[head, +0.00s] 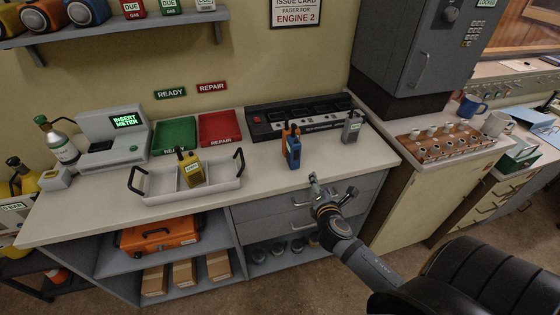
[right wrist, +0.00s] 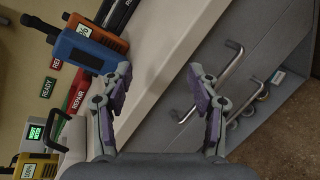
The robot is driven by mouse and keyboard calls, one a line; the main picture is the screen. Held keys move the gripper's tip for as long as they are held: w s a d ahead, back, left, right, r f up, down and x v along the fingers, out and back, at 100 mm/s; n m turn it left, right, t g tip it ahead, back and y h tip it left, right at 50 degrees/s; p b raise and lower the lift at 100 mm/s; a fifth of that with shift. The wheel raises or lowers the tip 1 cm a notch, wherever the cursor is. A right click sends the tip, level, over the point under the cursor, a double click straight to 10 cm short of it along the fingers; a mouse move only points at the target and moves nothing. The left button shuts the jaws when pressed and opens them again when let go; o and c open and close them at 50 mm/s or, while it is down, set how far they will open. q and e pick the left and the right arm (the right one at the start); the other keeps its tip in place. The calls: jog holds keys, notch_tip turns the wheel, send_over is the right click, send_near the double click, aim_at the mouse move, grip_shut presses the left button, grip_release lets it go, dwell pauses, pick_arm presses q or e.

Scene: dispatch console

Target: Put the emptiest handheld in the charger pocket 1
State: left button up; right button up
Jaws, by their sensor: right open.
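A blue handheld (head: 293,153) stands upright on the counter in front of the charger (head: 262,130), with an orange handheld (head: 284,135) close behind it. A grey handheld (head: 352,129) stands at the charger's right end. A yellow handheld (head: 193,171) stands in the white tray. My right gripper (head: 328,190) is open and empty in front of the counter edge, right of the blue handheld. In the right wrist view its fingers (right wrist: 165,95) are apart, with the blue handheld (right wrist: 84,52) beyond the left finger. My left gripper is out of view.
The white two-handled tray (head: 150,188) sits left of the blue handheld. Green (head: 174,137) and red (head: 220,127) trays lie behind. A meter (head: 112,135) stands at left. Drawer handles (head: 300,203) stick out below the counter. The counter front between tray and blue handheld is clear.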

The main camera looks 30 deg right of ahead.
aim_at(297, 149)
jog(key=w+a+r+n+t+y, duration=0.1)
jog(key=w+r+n, duration=0.1)
jog(key=n, duration=0.2)
jog(key=w+a+r+n+t+y, duration=0.1)
jog(key=w+r+n+t, duration=0.1)
jog(key=w+r+n, duration=0.1)
jog(key=w+a+r+n+t+y+p, duration=0.1)
jog(key=w+r+n, duration=0.2)
jog(key=n, duration=0.3)
jog(key=shift+w+t, duration=0.25)
jog(key=shift+t, duration=0.15)
jog(key=shift+w+d+f, duration=0.1)
jog(key=shift+w, duration=0.5)
jog(key=p+x, duration=0.1)
jog(key=x, duration=0.3)
jog(key=shift+d, duration=0.1)
jog(key=shift+w, duration=0.45)
jog(key=shift+s, duration=0.2)
jog(key=c, duration=0.3)
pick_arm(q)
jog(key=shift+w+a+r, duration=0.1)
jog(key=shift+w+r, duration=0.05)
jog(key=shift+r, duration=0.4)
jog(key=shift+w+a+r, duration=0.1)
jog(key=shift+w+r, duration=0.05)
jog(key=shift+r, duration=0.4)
pick_arm(e)
grip_shut()
